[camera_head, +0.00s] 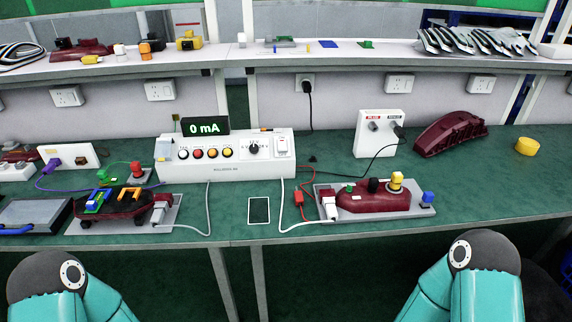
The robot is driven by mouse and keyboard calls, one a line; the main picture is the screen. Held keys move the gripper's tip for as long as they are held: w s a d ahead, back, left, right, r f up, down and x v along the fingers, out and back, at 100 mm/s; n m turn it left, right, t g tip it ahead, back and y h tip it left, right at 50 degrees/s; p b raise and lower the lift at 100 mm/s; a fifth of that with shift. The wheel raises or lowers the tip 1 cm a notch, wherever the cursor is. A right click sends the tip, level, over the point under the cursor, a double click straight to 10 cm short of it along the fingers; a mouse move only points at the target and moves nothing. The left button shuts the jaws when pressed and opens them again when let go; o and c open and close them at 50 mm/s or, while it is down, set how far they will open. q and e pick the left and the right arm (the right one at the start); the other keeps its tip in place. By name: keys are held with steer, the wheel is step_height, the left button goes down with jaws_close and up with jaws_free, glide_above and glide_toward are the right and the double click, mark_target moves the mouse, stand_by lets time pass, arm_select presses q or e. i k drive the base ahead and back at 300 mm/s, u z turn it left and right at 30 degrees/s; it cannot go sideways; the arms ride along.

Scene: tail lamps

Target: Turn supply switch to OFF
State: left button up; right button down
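A white control box (225,171) stands on the green bench at the centre. A display (205,126) on top of it reads "0 mA". Its front has a row of coloured buttons (205,153), a black rotary knob (253,148) and, at the right end, a small switch in a white frame (282,145). Which control is the supply switch is not legible, and the switch's position is too small to tell. Neither of my grippers shows; only teal arm links are visible at the bottom left and bottom right, apart from the box.
Dark red lamp assemblies on grey plates stand left (120,203) and right (372,197) of the box, with cables. A small white-framed pad (259,210) lies in front.

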mark_target(281, 143)
steer(key=k, duration=0.75)
steer(key=u, duration=0.1)
steer(key=i, duration=0.45)
steer(key=u, duration=0.65)
steer(key=i, duration=1.05)
steer(key=z, duration=0.3)
